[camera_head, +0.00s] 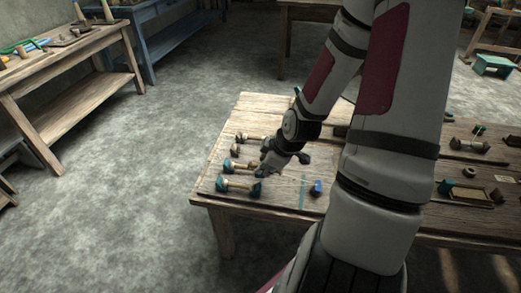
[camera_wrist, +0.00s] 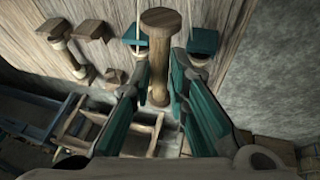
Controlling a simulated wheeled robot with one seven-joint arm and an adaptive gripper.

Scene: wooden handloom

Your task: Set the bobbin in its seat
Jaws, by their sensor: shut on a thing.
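My gripper (camera_head: 268,168) is low over the left part of the wooden table in the head view. In the wrist view its two teal-lined fingers (camera_wrist: 159,64) are closed around a plain brown wooden bobbin (camera_wrist: 160,45) with a round flat end. The bobbin stands lengthwise between the fingers, its round end toward the top of the picture. In the head view the held bobbin is too small to make out clearly beside my gripper. I cannot tell which part is the seat.
Teal-ended bobbins (camera_head: 238,186) lie on the table (camera_head: 285,212) left of my gripper, close to its edge. A small blue piece (camera_head: 317,187) lies to the right. A wooden frame (camera_head: 466,196) and other parts lie farther right. Open floor is on the left.

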